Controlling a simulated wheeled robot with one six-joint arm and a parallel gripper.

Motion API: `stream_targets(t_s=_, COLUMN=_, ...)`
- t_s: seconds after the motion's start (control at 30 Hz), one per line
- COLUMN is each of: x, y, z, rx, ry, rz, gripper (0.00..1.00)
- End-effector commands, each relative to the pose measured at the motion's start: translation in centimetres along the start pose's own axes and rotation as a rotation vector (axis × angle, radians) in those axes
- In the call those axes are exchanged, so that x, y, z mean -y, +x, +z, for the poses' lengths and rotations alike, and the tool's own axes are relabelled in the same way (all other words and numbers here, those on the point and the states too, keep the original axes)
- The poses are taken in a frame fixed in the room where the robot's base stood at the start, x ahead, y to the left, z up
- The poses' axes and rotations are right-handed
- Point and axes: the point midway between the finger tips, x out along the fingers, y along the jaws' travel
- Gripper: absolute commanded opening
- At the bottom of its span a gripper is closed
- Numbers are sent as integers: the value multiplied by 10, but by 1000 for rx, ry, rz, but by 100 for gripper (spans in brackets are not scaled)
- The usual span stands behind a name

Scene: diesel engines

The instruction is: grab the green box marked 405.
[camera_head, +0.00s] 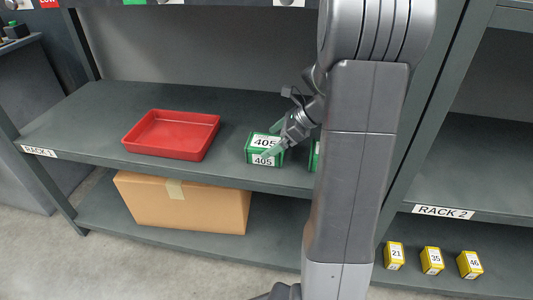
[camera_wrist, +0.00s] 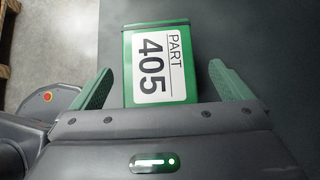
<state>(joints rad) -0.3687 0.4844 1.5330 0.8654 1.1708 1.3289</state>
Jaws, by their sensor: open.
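The green box marked 405 (camera_head: 250,160) stands on the upper shelf of rack 1, right of the red tray. In the wrist view, the box (camera_wrist: 160,65) shows its white label reading PART 405 and lies between the two green fingers. My gripper (camera_head: 268,140) reaches it from the right in the head view, with one finger across part of its label. The gripper (camera_wrist: 164,78) is open, with a visible gap between each finger and the box's sides. Its wrist end is close to the box's near edge.
A red tray (camera_head: 172,135) sits left of the box. Another green box (camera_head: 315,155) stands just right, mostly hidden by my arm. A cardboard box (camera_head: 190,204) is on the lower shelf. Yellow boxes 21 (camera_head: 394,256), 35 (camera_head: 432,261) and 46 (camera_head: 469,265) stand at rack 2.

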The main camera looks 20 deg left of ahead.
Motion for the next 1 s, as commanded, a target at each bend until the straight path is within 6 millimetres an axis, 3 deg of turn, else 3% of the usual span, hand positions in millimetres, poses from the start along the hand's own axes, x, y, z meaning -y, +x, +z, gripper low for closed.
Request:
stream_targets(t_s=0.03, x=-2, y=12, z=-1, rx=0, ry=-4, rz=2, gripper=98)
stream_targets(t_s=0.17, x=-2, y=28, z=0, rx=-1, ry=-2, rz=1, gripper=98)
stream_targets(t_s=0.4, x=-2, y=30, z=2, rx=-1, ry=0, rz=-1, gripper=98)
stream_targets(t_s=0.73, x=-2, y=29, z=2, rx=-1, ry=0, rz=-1, gripper=35)
stream_targets(t_s=1.0, x=-1, y=26, z=5, rx=0, ry=-2, rz=-2, gripper=34)
